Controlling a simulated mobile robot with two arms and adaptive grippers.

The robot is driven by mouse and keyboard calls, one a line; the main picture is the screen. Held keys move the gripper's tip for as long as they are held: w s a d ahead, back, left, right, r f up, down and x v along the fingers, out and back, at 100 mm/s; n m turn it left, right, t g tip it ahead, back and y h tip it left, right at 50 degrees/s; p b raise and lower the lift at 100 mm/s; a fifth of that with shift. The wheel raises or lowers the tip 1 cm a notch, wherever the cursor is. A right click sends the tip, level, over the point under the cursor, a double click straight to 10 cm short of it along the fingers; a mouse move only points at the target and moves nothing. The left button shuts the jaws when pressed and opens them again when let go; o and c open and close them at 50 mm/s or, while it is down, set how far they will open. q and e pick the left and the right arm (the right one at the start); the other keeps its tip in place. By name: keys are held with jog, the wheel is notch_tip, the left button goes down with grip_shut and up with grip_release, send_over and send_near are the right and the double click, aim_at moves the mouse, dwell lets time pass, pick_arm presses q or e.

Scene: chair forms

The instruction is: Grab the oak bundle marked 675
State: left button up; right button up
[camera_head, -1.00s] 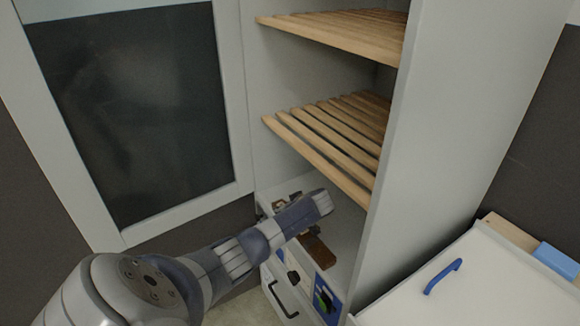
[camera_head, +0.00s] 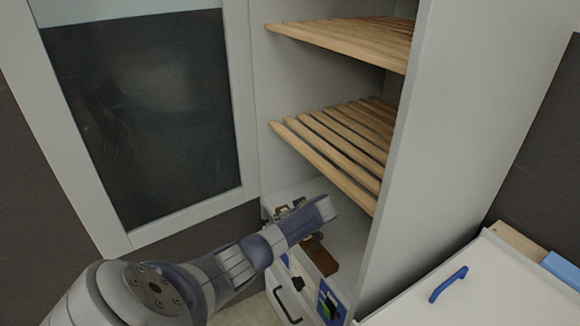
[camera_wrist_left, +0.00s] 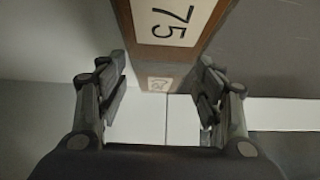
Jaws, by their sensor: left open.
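In the left wrist view, a brown wooden bundle (camera_wrist_left: 180,64) comes in from the top. A white label on it reads "75", with the rest cut off by the frame edge; a smaller pale mark shows on its lower face. My left gripper (camera_wrist_left: 160,92) is open, one finger on each side of the bundle's lower end, with gaps showing between. In the head view, a brown wooden piece (camera_head: 322,260) lies on the cabinet's low surface beside my left wrist. My left wrist hides most of the gripper there. My right gripper is out of view.
Slatted wooden shelves (camera_head: 335,140) hang above my left arm. A grey cabinet side panel (camera_head: 445,150) stands close on the right, and a dark-paned door (camera_head: 140,110) on the left. A white lid with a blue handle (camera_head: 448,284) is at lower right.

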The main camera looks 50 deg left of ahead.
pick_arm(q)
jog(key=v, duration=0.7)
jog(key=shift+d+r, duration=0.15)
jog(key=shift+s, duration=0.15)
